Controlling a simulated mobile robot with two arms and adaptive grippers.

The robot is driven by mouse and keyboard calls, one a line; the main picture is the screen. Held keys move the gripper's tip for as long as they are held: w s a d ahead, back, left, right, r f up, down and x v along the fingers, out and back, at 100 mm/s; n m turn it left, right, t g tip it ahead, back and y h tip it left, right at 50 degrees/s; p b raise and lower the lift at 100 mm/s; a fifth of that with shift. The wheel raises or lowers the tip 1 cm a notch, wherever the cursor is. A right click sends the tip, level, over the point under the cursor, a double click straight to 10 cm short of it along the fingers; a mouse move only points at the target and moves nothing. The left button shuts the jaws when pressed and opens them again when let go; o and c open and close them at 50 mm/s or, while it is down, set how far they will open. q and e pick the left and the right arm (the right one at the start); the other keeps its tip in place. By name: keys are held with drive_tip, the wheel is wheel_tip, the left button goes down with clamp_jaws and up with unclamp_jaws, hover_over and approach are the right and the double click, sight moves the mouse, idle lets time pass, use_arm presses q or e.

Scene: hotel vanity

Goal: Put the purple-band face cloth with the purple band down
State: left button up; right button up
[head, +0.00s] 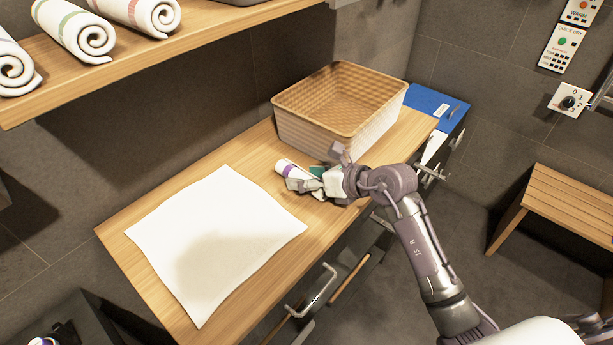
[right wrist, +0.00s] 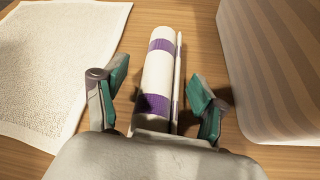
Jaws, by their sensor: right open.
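The purple-band face cloth (right wrist: 158,68) is a white roll with two purple bands. It lies on the wooden counter between the white towel and the basket. In the head view its end (head: 284,167) shows beside my right gripper, which hides part of it. My right gripper (head: 310,178) is open, with its green-padded fingers (right wrist: 160,100) on either side of the roll's near end and a gap on both sides. My left gripper is not in view.
A white towel (head: 215,240) lies flat on the counter (head: 130,225) at the left. A woven basket (head: 345,125) stands close on the right, with a blue item (head: 432,102) beyond it. A shelf (head: 100,62) with rolled towels (head: 75,28) overhangs at upper left. A wooden bench (head: 570,195) stands at right.

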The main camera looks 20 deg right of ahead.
drive_tip(key=shift+r, duration=0.25)
drive_tip(key=shift+s+d, duration=0.25)
drive_tip(key=shift+d, duration=0.05)
drive_tip(key=v, duration=1.1)
drive_tip(key=shift+s+b, duration=0.15)
drive_tip(key=shift+b, duration=0.25)
